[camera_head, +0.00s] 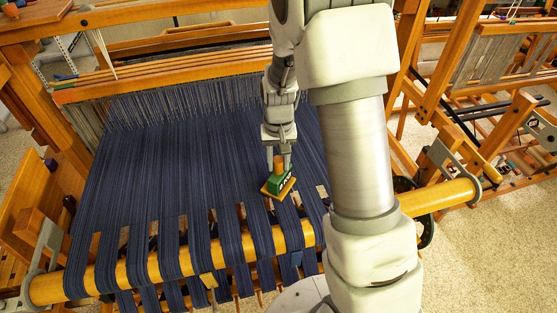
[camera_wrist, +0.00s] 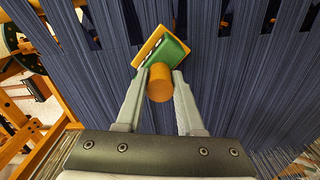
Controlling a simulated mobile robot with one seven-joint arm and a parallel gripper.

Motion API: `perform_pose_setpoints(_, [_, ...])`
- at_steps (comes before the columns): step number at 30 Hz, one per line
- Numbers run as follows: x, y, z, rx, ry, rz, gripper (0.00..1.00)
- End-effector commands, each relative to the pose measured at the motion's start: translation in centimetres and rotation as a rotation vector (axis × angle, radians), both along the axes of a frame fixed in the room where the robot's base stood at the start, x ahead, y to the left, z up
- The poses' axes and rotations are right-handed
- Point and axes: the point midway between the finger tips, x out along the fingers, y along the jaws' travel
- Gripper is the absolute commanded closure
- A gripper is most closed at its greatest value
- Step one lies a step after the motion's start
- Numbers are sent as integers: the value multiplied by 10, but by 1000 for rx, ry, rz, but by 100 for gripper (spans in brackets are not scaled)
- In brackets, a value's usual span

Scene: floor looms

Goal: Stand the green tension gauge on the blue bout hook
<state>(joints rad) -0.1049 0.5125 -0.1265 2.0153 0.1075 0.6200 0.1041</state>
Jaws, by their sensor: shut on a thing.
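The green tension gauge (camera_head: 282,183) has a green body, a flat wooden base and a round wooden knob. My gripper (camera_head: 278,163) is shut on the knob and holds the gauge over the dark blue warp, base downward. Whether the base touches the warp I cannot tell. In the wrist view the gauge (camera_wrist: 173,50) shows tilted between the fingertips of my gripper (camera_wrist: 162,74), the knob toward the camera. A small blue piece, apparently the blue bout hook (camera_head: 296,259), sits by the front beam, below and slightly right of the gauge. I cannot make it out in the wrist view.
The dark blue warp (camera_head: 170,160) spreads over the loom and splits into strips over the wooden front beam (camera_head: 165,263). A yellow piece (camera_head: 208,281) sits at the beam, left of the blue one. Another loom (camera_head: 500,60) stands at the right.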

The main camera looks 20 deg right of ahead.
Motion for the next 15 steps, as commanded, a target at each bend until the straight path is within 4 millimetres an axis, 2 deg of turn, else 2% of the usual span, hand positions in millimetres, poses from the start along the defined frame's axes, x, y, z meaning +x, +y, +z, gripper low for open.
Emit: perform_pose_setpoints(15, [0,0,-5,0,0,0,100])
